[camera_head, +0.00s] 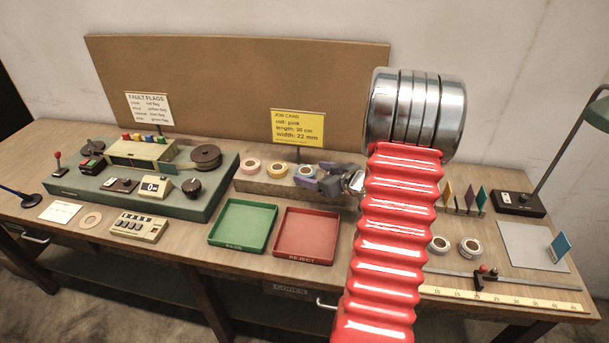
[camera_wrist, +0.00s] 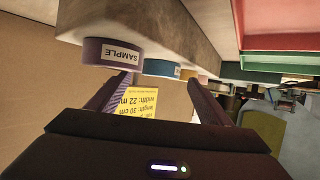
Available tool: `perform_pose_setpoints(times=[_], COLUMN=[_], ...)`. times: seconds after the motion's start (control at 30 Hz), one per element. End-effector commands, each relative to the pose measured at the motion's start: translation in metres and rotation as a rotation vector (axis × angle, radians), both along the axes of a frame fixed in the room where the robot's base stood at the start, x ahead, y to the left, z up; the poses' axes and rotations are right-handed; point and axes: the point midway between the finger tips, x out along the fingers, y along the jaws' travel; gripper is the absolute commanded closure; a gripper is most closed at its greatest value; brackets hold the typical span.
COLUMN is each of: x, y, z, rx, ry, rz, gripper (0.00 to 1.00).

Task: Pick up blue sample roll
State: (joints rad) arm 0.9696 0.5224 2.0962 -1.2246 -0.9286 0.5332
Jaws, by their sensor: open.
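The blue sample roll (camera_head: 306,171) stands on a long block at the back of the bench, right of a yellow roll (camera_head: 278,169) and a pink roll (camera_head: 252,165). In the wrist view, which is upside down, the blue roll (camera_wrist: 163,69) shows between my fingertips, beyond a purple roll (camera_wrist: 112,52) labelled SAMPLE. My gripper (camera_head: 328,181) is just right of the blue roll in the head view. In the wrist view my gripper (camera_wrist: 160,80) is open with nothing between its jaws. Whether a finger touches a roll cannot be told.
My red arm hides part of the bench. A yellow job card (camera_head: 297,126) stands behind the rolls. A green tray (camera_head: 243,225) and a red REJECT tray (camera_head: 306,235) lie in front, both empty.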

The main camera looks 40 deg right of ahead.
Motion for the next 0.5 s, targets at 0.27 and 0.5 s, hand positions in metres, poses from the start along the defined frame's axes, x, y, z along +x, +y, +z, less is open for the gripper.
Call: perform_pose_setpoints(times=[0.27, 0.5], x=[0.022, 0.022], y=[0.000, 0.000], z=[-0.009, -0.009], rx=[0.000, 0.000], ry=[0.000, 0.000], rz=[0.001, 0.001], gripper=[0.27, 0.27])
